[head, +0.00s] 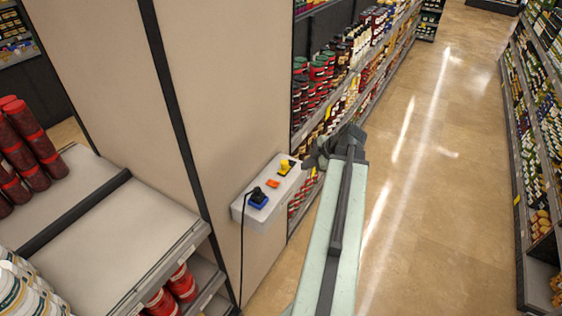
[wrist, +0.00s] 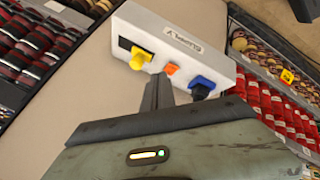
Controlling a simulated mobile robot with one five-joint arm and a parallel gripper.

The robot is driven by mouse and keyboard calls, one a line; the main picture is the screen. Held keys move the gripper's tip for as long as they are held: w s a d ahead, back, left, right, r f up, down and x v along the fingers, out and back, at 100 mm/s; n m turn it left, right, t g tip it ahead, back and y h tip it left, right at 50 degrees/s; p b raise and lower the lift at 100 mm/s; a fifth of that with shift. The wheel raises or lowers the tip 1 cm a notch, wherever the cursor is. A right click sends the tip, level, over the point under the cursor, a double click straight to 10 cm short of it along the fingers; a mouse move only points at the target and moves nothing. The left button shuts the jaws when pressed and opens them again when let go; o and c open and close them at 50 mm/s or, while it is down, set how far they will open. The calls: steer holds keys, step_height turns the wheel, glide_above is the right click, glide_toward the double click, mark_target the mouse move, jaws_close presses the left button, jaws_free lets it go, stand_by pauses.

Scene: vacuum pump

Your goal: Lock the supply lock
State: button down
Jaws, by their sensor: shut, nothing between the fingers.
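A white supply box (head: 250,212) is fixed to the beige panel; it also shows in the wrist view (wrist: 185,25). At its far end a yellow handle (head: 284,167) sits on a black plate, seen close in the wrist view (wrist: 140,58). An orange switch (head: 273,184) is in the middle, and a blue socket (head: 258,201) with a black plug and cable is at the near end. My gripper (head: 322,150) is shut and empty. In the wrist view its fingertips (wrist: 160,77) appear just below the orange switch, between the handle and socket; contact cannot be told.
A shelf with red tubes (head: 30,145) and jars stands at the left, its edge near the box. Stocked shelves (head: 345,70) run behind the panel, and another row (head: 540,110) lines the right. The tiled aisle floor (head: 430,200) between them is clear.

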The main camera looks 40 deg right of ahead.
mark_target(285, 166)
steer(key=shift+r, duration=0.1)
steer(key=b+x, duration=0.9)
steer(key=x, duration=0.2)
steer(key=shift+d+f, duration=0.1)
steer(key=shift+f, duration=0.1)
steer(key=shift+w+d+r+p, duration=0.25)
steer(key=shift+w+d, duration=0.15)
steer(key=shift+w, duration=0.15)
steer(key=shift+w+d+r+p, duration=0.15)
steer(key=shift+w+d+r, duration=0.1)
steer(key=shift+w+d, duration=0.35)
steer(key=shift+w, duration=0.35)
